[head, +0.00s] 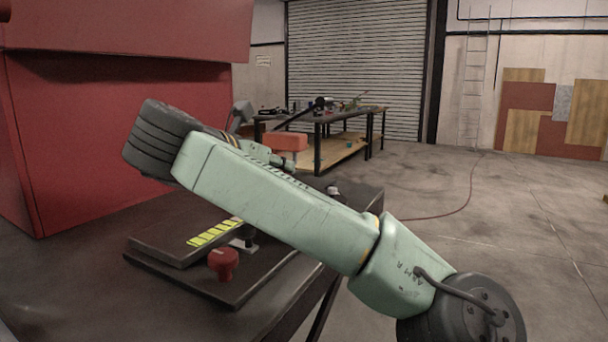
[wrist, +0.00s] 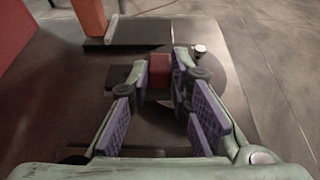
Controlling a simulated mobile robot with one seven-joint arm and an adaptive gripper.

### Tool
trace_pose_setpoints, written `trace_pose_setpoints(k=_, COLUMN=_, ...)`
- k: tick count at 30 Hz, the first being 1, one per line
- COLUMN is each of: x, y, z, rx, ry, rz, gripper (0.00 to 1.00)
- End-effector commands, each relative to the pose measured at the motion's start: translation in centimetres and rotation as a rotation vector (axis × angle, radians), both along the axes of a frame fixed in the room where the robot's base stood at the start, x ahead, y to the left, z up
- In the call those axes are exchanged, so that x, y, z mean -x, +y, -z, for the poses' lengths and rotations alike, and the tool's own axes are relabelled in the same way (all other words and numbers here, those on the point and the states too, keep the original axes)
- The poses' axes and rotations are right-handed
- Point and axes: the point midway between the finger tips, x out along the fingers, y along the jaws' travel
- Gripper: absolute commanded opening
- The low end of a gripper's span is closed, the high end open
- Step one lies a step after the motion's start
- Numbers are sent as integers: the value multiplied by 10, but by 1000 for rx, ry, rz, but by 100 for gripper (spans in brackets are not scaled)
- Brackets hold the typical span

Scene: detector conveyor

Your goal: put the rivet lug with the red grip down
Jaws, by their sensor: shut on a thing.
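In the wrist view my gripper (wrist: 160,76) is shut on the rivet lug's red grip (wrist: 159,66), which sits between the purple-padded fingertips. The lug's lower part is hidden, so I cannot tell whether it touches the dark surface beneath. In the head view my pale green arm crosses over the table and hides the fingertips and the held lug. A separate red knob (head: 223,261) stands near the arm, at the front of a dark plate with a yellow-striped strip (head: 215,233).
The dark table (head: 60,272) stands beside a large red machine (head: 120,130). An orange-red block (head: 290,141) shows behind my arm. A white-topped piece (wrist: 200,48) stands just right of the fingertips in the wrist view. Open floor lies to the right.

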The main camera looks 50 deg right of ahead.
Motion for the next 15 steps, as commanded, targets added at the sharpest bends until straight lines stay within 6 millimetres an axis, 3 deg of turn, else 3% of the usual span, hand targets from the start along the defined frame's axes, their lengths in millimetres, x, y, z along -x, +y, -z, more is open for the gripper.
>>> trace_pose_setpoints(k=15, x=-37, y=-131, z=-3, rx=-3, ry=0, rz=5, gripper=0)
